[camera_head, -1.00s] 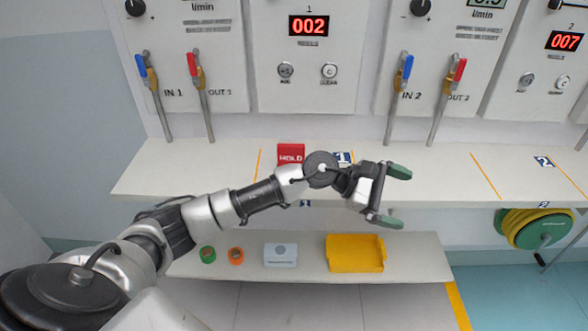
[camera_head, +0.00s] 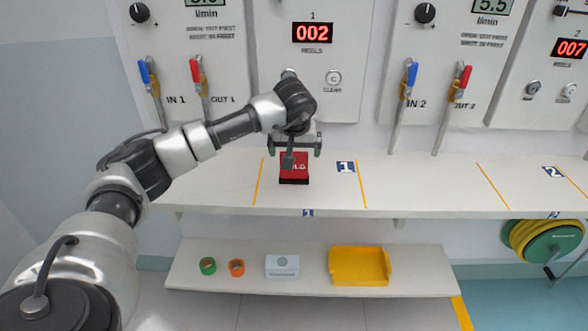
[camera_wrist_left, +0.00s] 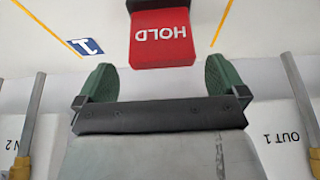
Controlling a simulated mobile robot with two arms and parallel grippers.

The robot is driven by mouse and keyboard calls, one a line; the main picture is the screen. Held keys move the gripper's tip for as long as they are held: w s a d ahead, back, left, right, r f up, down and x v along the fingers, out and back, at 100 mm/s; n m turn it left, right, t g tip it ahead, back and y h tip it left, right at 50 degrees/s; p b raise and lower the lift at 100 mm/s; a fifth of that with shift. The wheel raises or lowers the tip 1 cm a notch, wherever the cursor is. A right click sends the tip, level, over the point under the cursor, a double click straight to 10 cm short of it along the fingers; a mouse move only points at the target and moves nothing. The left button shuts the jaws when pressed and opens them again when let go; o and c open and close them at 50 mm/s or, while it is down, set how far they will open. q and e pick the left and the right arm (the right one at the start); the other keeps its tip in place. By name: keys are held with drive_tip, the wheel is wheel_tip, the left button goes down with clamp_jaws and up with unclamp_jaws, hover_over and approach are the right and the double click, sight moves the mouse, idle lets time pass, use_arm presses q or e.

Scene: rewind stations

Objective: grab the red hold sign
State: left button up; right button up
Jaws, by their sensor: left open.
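The red HOLD sign (camera_head: 294,170) stands on the upper shelf in the head view, between two orange lines and left of the number 1 label. My left gripper (camera_head: 294,150) is above and behind it in that view and partly covers its lettering. In the left wrist view the sign (camera_wrist_left: 163,38) appears upside down at the top, on a dark base. The open green fingertips (camera_wrist_left: 161,80) lie to either side of its near edge, with nothing between them. My right gripper is not in view.
The upper shelf (camera_head: 420,180) is clear right of the sign. Valve handles and panels stand behind it. The lower shelf (camera_head: 210,283) holds a green roll (camera_head: 208,266), an orange roll (camera_head: 237,268), a pale box (camera_head: 282,266) and a yellow tray (camera_head: 359,267).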

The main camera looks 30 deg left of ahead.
sight(294, 154)
use_arm(q)
drive_tip(key=x, duration=0.5)
drive_tip(key=shift+s+a+f, duration=0.1)
drive_tip(key=shift+a+f, duration=0.05)
drive_tip(key=c, duration=0.9)
drive_tip(key=shift+c, duration=0.2)
